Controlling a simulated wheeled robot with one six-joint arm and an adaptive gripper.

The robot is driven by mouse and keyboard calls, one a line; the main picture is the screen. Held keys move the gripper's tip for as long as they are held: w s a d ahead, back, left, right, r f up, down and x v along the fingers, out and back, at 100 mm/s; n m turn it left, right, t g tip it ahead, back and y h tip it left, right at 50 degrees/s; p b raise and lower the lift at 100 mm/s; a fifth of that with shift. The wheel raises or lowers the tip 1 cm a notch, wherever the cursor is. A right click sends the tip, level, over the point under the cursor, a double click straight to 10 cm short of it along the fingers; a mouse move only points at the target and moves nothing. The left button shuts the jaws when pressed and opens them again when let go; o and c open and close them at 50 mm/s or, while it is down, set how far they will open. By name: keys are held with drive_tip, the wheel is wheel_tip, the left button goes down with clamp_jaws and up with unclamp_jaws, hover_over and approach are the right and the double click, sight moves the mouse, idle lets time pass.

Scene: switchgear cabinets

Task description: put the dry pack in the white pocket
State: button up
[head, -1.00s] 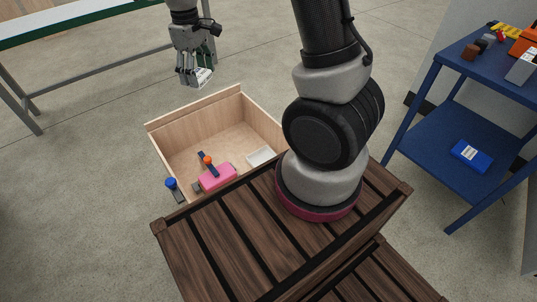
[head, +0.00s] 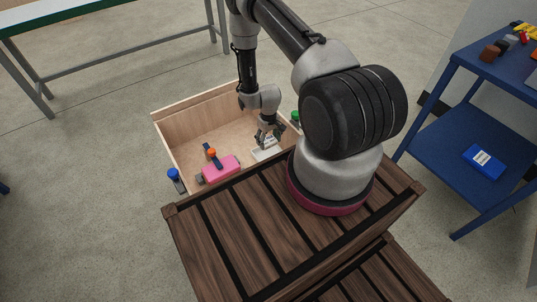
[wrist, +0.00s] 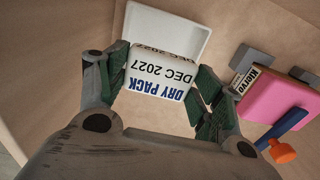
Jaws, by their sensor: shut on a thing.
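My gripper (wrist: 156,85) is shut on the dry pack (wrist: 158,73), a small white packet with blue and black print. The pack sits between the green-padded fingers. The white pocket (wrist: 188,22) is a shallow tray with a raised rim, on the wooden box's floor. In the wrist view the pack overlaps the pocket's near part and hides it; I cannot tell whether they touch. In the head view my gripper (head: 268,134) is low inside the box, right at the pocket (head: 258,156), and partly covers it.
The wooden box (head: 185,120) also holds a pink block (head: 220,170), labelled in the wrist view, and an orange-and-blue tool (head: 212,153). A blue-topped item (head: 174,177) is at its left wall, a green-topped one (head: 295,116) at its right. A blue shelf (head: 455,135) stands right.

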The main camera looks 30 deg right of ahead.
wheel_tip(320, 180, down, 8)
idle(0.4)
drive_tip(key=shift+f, duration=0.15)
drive_tip(key=o, duration=1)
